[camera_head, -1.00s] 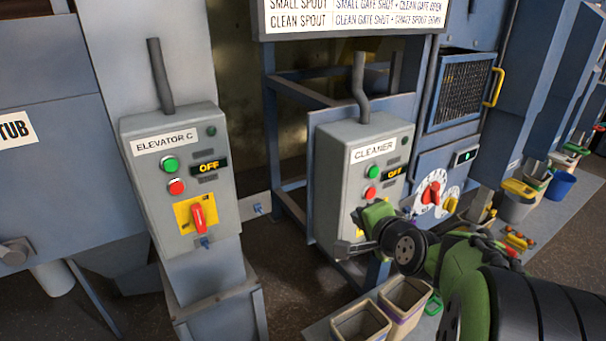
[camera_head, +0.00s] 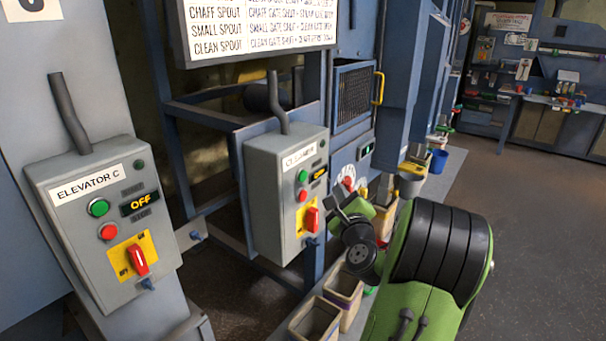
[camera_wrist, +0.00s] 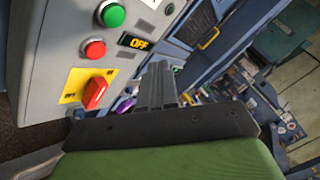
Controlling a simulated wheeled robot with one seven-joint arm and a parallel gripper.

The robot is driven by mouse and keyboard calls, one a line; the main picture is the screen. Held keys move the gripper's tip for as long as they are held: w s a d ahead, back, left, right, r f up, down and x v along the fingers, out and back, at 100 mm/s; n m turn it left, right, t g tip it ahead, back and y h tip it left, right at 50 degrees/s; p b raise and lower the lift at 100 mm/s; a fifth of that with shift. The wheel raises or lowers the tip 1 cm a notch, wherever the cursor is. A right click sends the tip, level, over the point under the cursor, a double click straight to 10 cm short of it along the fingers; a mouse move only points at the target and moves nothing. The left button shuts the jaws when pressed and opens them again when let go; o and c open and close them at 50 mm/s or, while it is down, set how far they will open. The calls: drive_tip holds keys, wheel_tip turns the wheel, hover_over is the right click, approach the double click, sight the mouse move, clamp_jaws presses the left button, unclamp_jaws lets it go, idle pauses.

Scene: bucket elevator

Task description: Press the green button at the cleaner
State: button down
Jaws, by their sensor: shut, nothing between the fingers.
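The cleaner box (camera_head: 272,195) is a grey control box with a "CLEANER" label, in the middle of the head view. Its green button (camera_head: 302,176) sits above a red button (camera_head: 301,194), with a lit "OFF" display beside them. A red switch (camera_head: 312,219) on a yellow plate is below. My gripper (camera_head: 338,200) is just right of the box's front face, apart from the green button. In the wrist view, a green button (camera_wrist: 112,15) is at the top, up and left of my gripper's fingers (camera_wrist: 157,75). The fingers are closed together and empty.
The Elevator C box (camera_head: 75,240), with its own green and red buttons, is at left. Blue frame posts surround the box. Open floor (camera_head: 530,220) lies to the right.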

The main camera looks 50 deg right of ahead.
sight(303, 176)
drive_tip(key=w+p, duration=0.5)
drive_tip(key=w, duration=0.2)
drive_tip(key=shift+a, duration=0.25)
drive_tip(key=shift+s, duration=0.1)
drive_tip(key=shift+r, duration=0.1)
idle(1.4)
drive_tip(key=shift+w+p, duration=0.35)
drive_tip(key=shift+w, duration=0.1)
